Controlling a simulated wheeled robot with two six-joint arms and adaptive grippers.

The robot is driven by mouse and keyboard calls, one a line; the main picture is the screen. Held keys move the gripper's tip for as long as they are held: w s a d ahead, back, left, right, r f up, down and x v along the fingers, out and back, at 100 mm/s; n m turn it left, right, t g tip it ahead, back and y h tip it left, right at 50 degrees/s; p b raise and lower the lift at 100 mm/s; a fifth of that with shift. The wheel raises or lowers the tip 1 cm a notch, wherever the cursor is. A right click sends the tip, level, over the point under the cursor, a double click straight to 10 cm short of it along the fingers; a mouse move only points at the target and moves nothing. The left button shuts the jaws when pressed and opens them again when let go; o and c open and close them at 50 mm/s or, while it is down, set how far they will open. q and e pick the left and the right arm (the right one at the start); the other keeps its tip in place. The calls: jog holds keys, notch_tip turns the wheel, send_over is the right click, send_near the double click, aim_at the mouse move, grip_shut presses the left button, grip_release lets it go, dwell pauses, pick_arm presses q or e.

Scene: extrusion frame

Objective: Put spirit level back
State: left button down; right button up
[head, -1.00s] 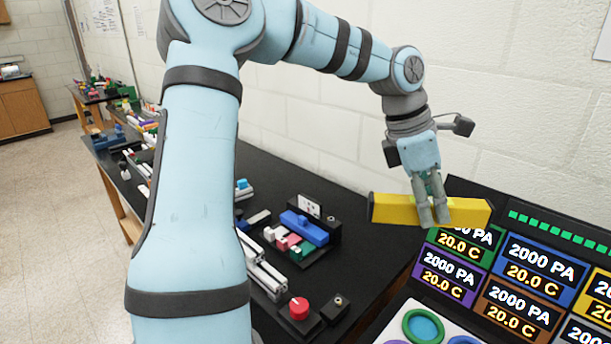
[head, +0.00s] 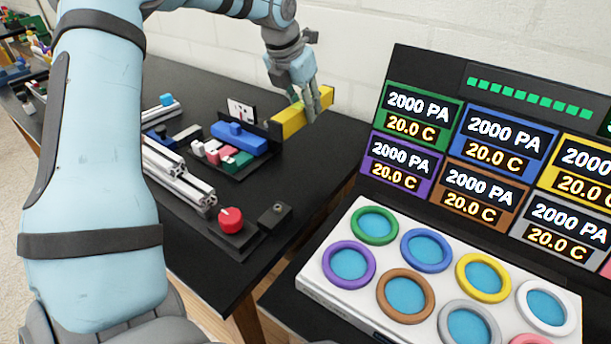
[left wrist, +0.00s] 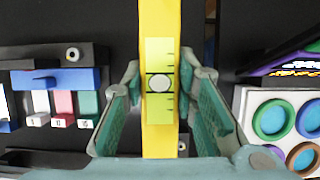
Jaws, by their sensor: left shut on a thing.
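The spirit level is a long yellow bar (head: 303,112) with a pale vial window, which shows in the left wrist view (left wrist: 159,50). My left gripper (head: 311,108) is shut on it and holds it over the black table, near the table's right side in the head view. In the left wrist view the two fingers (left wrist: 164,105) lie on either side of the bar, and the bar runs up and down the picture. Part of the bar is hidden behind the fingers in the head view. My right gripper is not in view.
A black tray with a blue block (head: 240,137) and small coloured blocks stands left of the level. Aluminium extrusions (head: 180,176) and a red knob (head: 231,220) are nearer. At right are a white panel with coloured rings (head: 322,287) and a display board (head: 466,151).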

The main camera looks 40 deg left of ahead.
aim_at(293, 131)
pick_arm(q)
notch_tip(293, 131, down, 15)
jog(key=b, duration=0.4)
jog(key=shift+d+r, duration=0.1)
jog(key=shift+d, duration=0.05)
jog(key=shift+f, duration=0.25)
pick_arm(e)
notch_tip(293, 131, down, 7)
pick_arm(q)
jog(key=shift+f+b, duration=0.1)
jog(key=shift+b, duration=0.25)
jog(key=c, duration=1.7)
grip_release()
jog(key=o, duration=0.4)
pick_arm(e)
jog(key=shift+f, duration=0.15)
pick_arm(q)
jog(key=shift+r, duration=0.25)
jog(key=p+v, duration=0.1)
jog(key=v, duration=1)
jog(key=shift+s+r+p, duration=0.15)
jog(key=shift+r+p, duration=0.15)
jog(key=shift+r, duration=0.1)
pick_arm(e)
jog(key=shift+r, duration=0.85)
